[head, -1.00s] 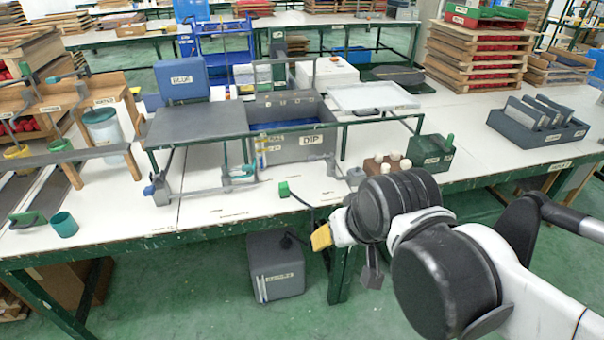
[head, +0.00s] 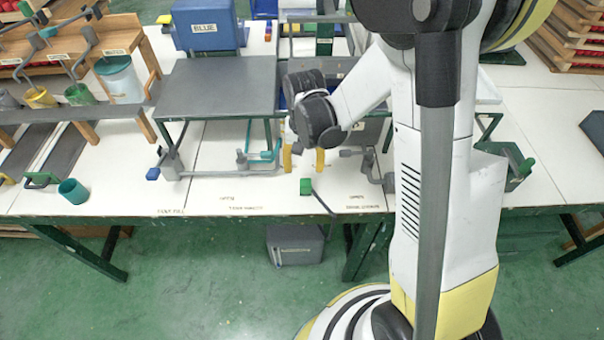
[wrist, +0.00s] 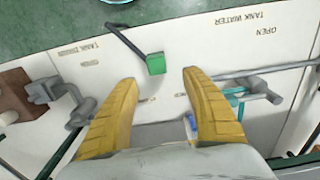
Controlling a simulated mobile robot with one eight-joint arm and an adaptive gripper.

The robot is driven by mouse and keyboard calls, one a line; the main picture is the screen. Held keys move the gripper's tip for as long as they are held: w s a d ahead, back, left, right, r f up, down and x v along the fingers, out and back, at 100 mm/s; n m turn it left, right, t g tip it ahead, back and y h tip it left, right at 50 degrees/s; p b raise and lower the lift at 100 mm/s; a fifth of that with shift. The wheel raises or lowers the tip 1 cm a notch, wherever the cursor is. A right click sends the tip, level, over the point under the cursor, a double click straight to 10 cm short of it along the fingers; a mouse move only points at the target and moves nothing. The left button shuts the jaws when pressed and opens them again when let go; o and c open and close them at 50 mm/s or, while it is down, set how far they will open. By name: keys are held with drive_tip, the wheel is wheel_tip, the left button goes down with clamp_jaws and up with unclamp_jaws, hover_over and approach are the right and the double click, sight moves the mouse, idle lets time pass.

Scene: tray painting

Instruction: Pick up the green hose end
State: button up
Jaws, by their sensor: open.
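The green hose end (head: 306,186) is a small green block on the end of a dark hose, near the front edge of the white table. In the wrist view the green hose end (wrist: 155,64) lies just past the fingertips, roughly between their lines. My gripper (head: 304,163) points down over the table, just behind the hose end in the head view. Its two yellow fingers also show in the wrist view (wrist: 160,77), wide apart with nothing between them. I cannot tell how high the tips are above the table.
A grey-topped stand (head: 218,88) is left of my gripper. Grey valve fittings (head: 372,168) with pipes stand to the right, and a teal pipe (head: 268,150) to the left. A teal cup (head: 73,191) stands far left. A grey box (head: 295,245) is on the floor below.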

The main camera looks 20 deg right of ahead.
sight(306, 182)
wheel_tip(306, 182, down, 3)
drive_tip(key=shift+s+a+f+b, duration=0.1)
drive_tip(key=shift+s+b, duration=0.05)
drive_tip(key=shift+b, duration=0.35)
drive_tip(key=f+b, duration=0.1)
drive_tip(key=f, duration=0.1)
drive_tip(key=f+b, duration=0.1)
drive_tip(key=f, duration=0.1)
drive_tip(key=f+b, duration=0.1)
drive_tip(key=f, duration=0.1)
drive_tip(key=shift+s+d, duration=0.15)
drive_tip(key=shift+d, duration=0.15)
drive_tip(key=shift+r, duration=0.15)
drive_tip(key=c, duration=1.2)
